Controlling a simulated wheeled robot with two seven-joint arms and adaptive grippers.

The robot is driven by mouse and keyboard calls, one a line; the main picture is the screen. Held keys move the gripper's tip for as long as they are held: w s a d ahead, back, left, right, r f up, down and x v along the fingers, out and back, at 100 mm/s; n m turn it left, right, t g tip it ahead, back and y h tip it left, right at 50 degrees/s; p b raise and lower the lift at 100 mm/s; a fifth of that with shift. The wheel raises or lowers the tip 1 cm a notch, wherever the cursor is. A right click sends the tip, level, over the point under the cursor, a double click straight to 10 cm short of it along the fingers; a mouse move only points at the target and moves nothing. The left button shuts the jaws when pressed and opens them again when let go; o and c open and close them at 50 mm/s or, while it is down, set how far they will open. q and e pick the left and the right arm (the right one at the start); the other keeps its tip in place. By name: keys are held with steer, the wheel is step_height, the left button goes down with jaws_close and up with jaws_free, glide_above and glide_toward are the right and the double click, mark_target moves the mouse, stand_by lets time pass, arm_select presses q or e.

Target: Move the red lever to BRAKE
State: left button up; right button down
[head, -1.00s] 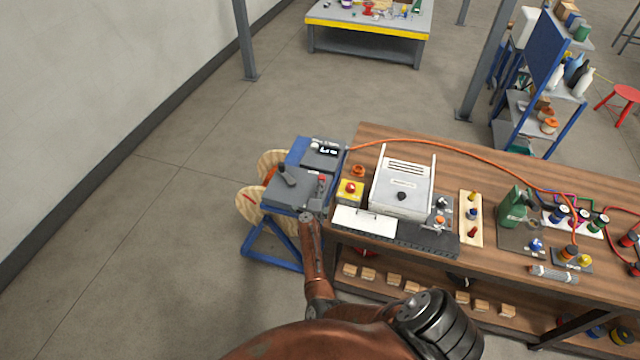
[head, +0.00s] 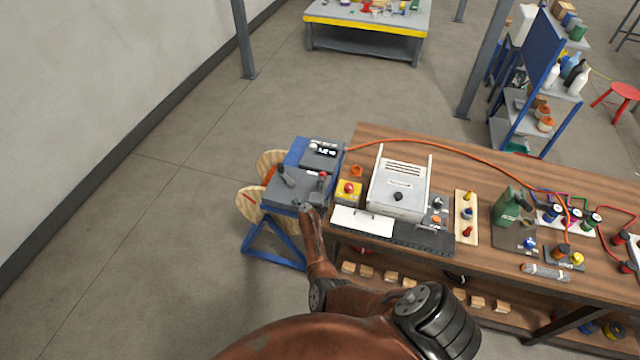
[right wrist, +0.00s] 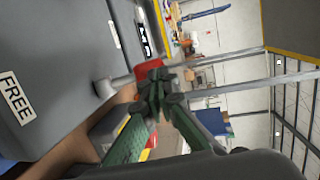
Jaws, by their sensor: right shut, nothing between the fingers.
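The red lever (head: 322,175) is on the right part of a grey panel on a blue stand. In the right wrist view its red grip (right wrist: 148,68) shows just beyond my fingertips, on a grey shaft leading to the panel. A white FREE label (right wrist: 16,98) is at the left there; I see no readable BRAKE label. My right gripper (head: 303,206) is at the panel's near edge, just below and left of the lever. Its green fingers (right wrist: 156,88) are shut and empty, overlapping part of the red grip; I cannot tell whether they touch it. My left gripper is out of view.
A dark-handled lever (head: 285,176) stands left of the red one on the panel. A yellow box with a red button (head: 349,190) and a white-grey machine (head: 398,190) stand close by on the wooden bench (head: 460,150). An orange hose (head: 440,143) crosses the bench.

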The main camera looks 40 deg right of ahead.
step_height(320, 180, up, 10)
stand_by(1.0)
stand_by(0.5)
